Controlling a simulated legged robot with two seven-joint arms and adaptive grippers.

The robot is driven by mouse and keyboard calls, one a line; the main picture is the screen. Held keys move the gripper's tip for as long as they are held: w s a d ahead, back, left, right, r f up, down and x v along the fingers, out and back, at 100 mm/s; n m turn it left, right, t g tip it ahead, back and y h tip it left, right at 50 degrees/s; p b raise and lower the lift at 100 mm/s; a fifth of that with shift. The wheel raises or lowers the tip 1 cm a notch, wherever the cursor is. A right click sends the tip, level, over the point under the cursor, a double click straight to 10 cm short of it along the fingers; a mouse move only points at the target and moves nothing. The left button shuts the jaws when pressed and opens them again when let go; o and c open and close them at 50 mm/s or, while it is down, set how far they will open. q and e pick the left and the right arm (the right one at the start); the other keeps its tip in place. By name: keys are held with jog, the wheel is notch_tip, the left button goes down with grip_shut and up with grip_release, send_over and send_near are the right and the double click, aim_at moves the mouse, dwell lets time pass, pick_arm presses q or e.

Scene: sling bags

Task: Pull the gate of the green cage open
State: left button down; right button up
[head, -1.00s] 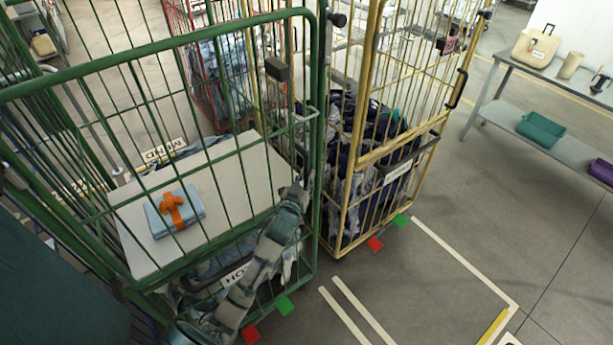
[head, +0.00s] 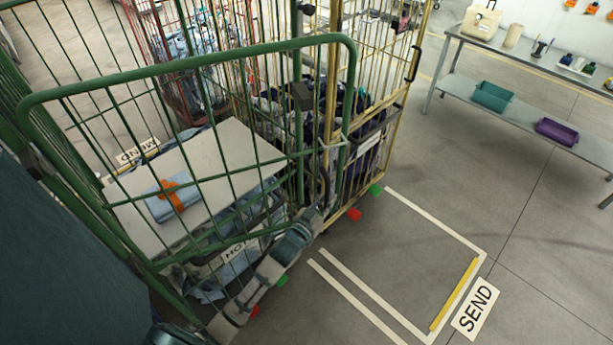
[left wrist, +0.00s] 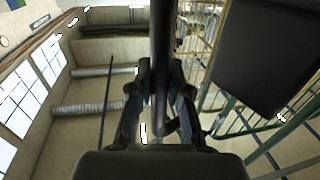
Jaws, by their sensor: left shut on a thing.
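The green cage's gate (head: 190,66) is a barred frame standing in front of me. Its right edge stands apart from the cage's green corner post (head: 298,135), so the gate is partly open. My left gripper (head: 318,212) is at the gate's right edge, low down, shut on the dark gate handle (head: 325,180). In the left wrist view, the left gripper's fingers (left wrist: 160,95) close around the dark upright handle bar (left wrist: 162,45). The grip is partly hidden in the head view. My right gripper is not in view.
A white board (head: 215,165) in the green cage carries a blue case (head: 160,207) with an orange strap. A yellow cage (head: 400,90) stands close behind the gate edge. A table (head: 560,70) is at the right. The floor (head: 400,240) in front right is clear.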

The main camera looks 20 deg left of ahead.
pick_arm(q)
jog(key=s+d+p, duration=0.1)
jog(key=s+d, duration=0.7)
jog(key=s, duration=0.5)
jog(key=shift+s+r+p, duration=0.15)
jog(key=shift+s+p, duration=0.05)
jog(key=shift+p, duration=0.1)
jog(key=c, duration=1.1)
grip_release()
jog(key=shift+d, duration=0.1)
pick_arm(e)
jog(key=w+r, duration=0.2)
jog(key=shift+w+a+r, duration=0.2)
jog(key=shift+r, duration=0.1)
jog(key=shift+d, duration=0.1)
